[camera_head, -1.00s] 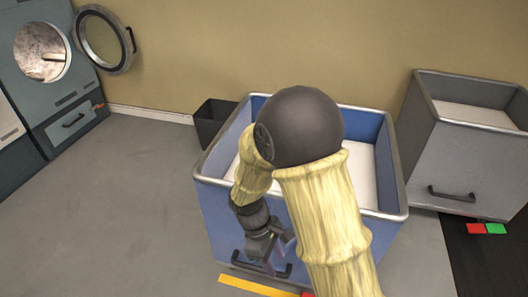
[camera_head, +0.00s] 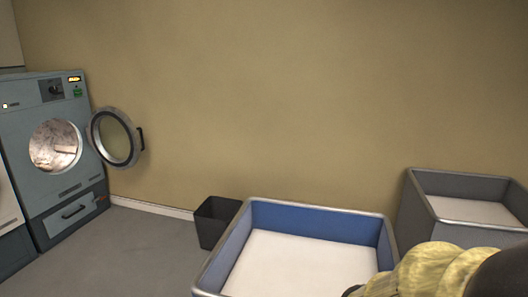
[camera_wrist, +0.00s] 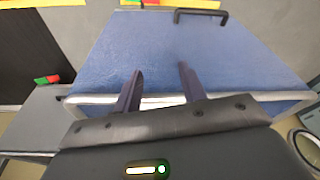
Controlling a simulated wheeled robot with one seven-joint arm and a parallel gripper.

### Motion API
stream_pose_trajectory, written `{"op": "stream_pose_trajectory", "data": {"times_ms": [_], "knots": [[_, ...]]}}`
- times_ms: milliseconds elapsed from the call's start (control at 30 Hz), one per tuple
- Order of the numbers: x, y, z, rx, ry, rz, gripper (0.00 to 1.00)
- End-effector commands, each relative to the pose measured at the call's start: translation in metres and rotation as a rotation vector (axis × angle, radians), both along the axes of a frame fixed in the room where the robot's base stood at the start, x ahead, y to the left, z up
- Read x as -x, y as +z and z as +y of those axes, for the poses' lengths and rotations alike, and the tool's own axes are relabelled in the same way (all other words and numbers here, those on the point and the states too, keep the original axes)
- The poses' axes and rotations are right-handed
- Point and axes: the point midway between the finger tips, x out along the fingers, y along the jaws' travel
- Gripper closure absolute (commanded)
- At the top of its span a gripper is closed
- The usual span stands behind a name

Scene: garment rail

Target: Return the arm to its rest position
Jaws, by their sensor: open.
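My gripper (camera_wrist: 159,88) shows in the wrist view with its two dark fingers apart and nothing between them. The fingers point at the blue side of a blue bin (camera_wrist: 200,45), across its pale rim. I cannot tell whether they touch it. In the head view my arm, in its yellow sleeve, shows only at the lower right corner, over the right side of the blue bin (camera_head: 325,219). My gripper is outside the head view.
A grey bin (camera_head: 465,183) stands right of the blue one. A small dark waste bin (camera_head: 212,222) stands to its left. A washing machine (camera_head: 55,140) at the far left has its round door (camera_head: 115,139) open. The floor (camera_head: 130,245) between is clear.

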Motion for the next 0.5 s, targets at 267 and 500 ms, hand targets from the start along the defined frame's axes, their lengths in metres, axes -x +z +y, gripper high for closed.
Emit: {"op": "stream_pose_trajectory", "data": {"times_ms": [267, 500], "knots": [[0.000, 0.066, 0.000, 0.001, 0.003, 0.001, 0.59], [0.000, 0.123, 0.000, 0.001, 0.004, 0.001, 0.59]]}}
